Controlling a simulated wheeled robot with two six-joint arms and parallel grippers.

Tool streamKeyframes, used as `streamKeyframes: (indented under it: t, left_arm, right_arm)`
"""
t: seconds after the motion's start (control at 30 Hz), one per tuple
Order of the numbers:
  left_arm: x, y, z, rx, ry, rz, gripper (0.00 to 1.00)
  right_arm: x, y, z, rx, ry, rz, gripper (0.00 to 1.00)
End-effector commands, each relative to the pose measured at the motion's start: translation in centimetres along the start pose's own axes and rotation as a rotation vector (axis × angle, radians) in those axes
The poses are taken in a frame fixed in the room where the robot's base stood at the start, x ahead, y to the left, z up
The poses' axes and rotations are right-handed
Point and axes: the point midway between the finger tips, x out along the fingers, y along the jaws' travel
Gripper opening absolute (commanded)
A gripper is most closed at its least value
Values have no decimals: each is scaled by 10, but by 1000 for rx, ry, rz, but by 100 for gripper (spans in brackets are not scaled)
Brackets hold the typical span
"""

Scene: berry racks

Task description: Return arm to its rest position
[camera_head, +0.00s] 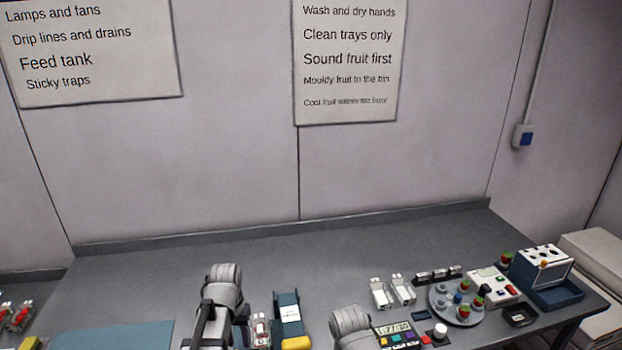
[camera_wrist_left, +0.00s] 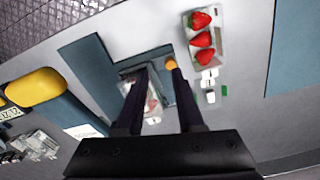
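My left gripper (camera_wrist_left: 160,72) shows in the left wrist view with its two dark fingers apart and nothing held between them. In the head view my left arm (camera_head: 222,288) comes up at the bottom edge, over the bench, with the dark gripper body below it. A clear punnet (camera_wrist_left: 152,112) with something red in it shows beyond and between the fingers. My right arm (camera_head: 350,322) shows only as a grey link at the bottom; its gripper is outside the frame.
A clear tray of strawberries (camera_wrist_left: 202,40) lies at the top of the wrist view. The grey bench (camera_head: 330,240) is clear at the back.

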Motion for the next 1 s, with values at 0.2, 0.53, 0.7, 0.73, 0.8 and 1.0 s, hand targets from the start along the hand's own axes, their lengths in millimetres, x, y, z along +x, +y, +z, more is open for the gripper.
streamKeyframes:
  t: [0.2, 0.53, 0.7, 0.73, 0.8, 1.0]
  left_arm:
    - [-2, 64, 63, 51, 53, 5, 37]
    - [4, 134, 90, 257, -19, -55, 37]
    - [5, 160, 109, 345, -47, -86, 37]
    - [5, 162, 111, 354, -50, -90, 37]
    - [5, 166, 115, 369, -55, -96, 37]
    - [5, 168, 117, 376, -59, -100, 37]
  right_arm:
    - [0, 0, 0, 0, 0, 0, 0]
    - [6, -1, 0, 0, 0, 0, 0]
    - [9, -1, 0, 0, 0, 0, 0]
    - [9, -1, 0, 0, 0, 0, 0]
    - [9, -1, 0, 0, 0, 0, 0]
    - [9, -1, 0, 0, 0, 0, 0]
